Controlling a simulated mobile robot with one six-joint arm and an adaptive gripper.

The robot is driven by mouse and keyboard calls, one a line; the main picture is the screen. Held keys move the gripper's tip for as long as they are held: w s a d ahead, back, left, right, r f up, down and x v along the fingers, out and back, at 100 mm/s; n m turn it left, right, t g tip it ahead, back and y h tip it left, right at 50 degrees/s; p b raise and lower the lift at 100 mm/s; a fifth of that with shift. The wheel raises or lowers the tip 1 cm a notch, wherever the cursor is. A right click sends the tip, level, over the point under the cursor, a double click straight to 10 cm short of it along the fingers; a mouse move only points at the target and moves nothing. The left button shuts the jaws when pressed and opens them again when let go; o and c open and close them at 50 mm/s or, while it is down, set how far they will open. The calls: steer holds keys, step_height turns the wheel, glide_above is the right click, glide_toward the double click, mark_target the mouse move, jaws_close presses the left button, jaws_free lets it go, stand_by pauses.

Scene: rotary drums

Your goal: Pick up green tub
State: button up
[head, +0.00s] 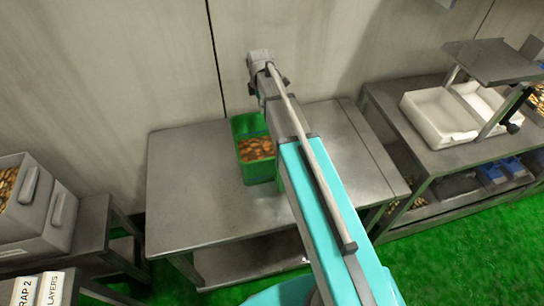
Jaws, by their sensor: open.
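The green tub (246,128) stands upright on the steel table, toward its back edge. It holds many small orange-brown pieces. My arm reaches from the lower right up past the tub's right side and covers part of its right edge. The grey far end of my arm shows above and slightly right of the tub, in front of the wall. My gripper's fingers cannot be made out. No contact with the tub can be seen.
The steel table (190,185) is bare left of the tub. A wall stands close behind. Grey bins (62,215) sit on a stand at left. A right-hand bench (385,100) carries white trays (438,117) and a raised plate (495,62). Blue items (490,172) lie below.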

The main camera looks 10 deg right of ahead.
steer(key=shift+f, duration=0.5)
step_height(320, 180, down, 5)
steer(key=b, duration=0.5)
steer(key=shift+d, duration=0.15)
steer(key=shift+r, duration=0.1)
stand_by(0.6)
jaws_close()
